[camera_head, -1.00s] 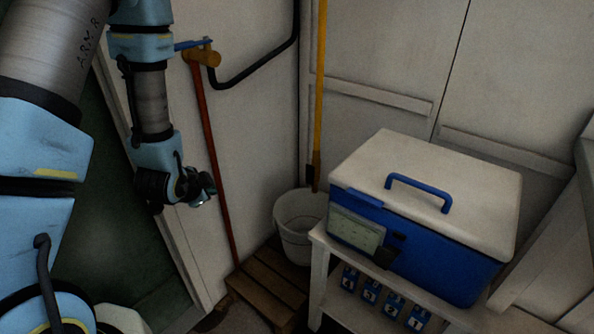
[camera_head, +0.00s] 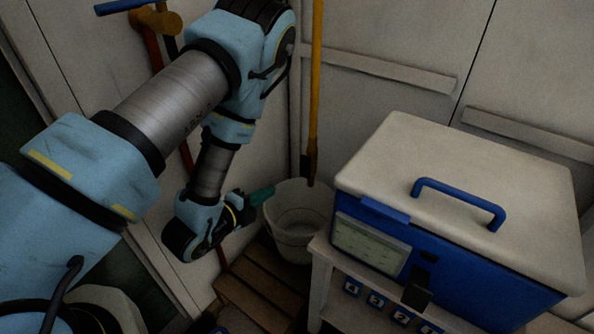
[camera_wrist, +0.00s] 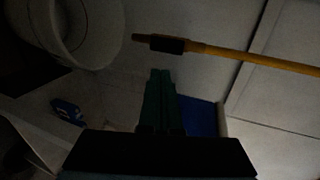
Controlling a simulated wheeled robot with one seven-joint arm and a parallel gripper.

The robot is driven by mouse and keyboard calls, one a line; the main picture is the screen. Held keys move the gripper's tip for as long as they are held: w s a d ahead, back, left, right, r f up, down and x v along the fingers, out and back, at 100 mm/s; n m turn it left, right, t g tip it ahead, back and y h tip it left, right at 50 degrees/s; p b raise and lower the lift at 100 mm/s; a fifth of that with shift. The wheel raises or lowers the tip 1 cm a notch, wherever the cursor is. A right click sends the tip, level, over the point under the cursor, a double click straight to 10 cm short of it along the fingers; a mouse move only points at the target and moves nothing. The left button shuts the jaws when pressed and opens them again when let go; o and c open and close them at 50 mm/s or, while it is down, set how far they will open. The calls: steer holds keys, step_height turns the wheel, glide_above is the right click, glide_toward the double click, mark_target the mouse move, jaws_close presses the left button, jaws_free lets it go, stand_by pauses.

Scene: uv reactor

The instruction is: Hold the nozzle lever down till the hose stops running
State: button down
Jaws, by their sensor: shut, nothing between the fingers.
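I cannot make out a nozzle, its lever or running water in either view. A brass tap (camera_head: 160,19) with a blue handle (camera_head: 122,5) is at the top left of the head view, partly cut off by the frame, above a reddish pipe. My gripper (camera_head: 264,194) is beside the left rim of a white bucket (camera_head: 308,238), with its green fingers pointing right. In the wrist view the fingers (camera_wrist: 160,76) are together and empty. The bucket (camera_wrist: 112,32) shows at the upper left there, apart from the fingertips.
A blue cooler box (camera_head: 455,270) with a white lid stands on a white stand (camera_head: 321,268) at the right, with numbered blue tags below. A yellow pole (camera_head: 317,80) leans in the corner behind the bucket. A slatted wooden platform (camera_head: 255,292) lies on the floor.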

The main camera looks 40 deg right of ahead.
mark_target(304, 168)
steer(key=x, duration=0.4)
steer(key=p+x, duration=0.1)
steer(key=x, duration=0.4)
steer(key=r+x, duration=0.1)
steer(key=x, duration=0.3)
steer(key=shift+w+d+f+p, duration=0.1)
steer(key=shift+d+f+p, duration=0.05)
steer(key=shift+d+p, duration=0.35)
steer(key=shift+w+d, duration=0.1)
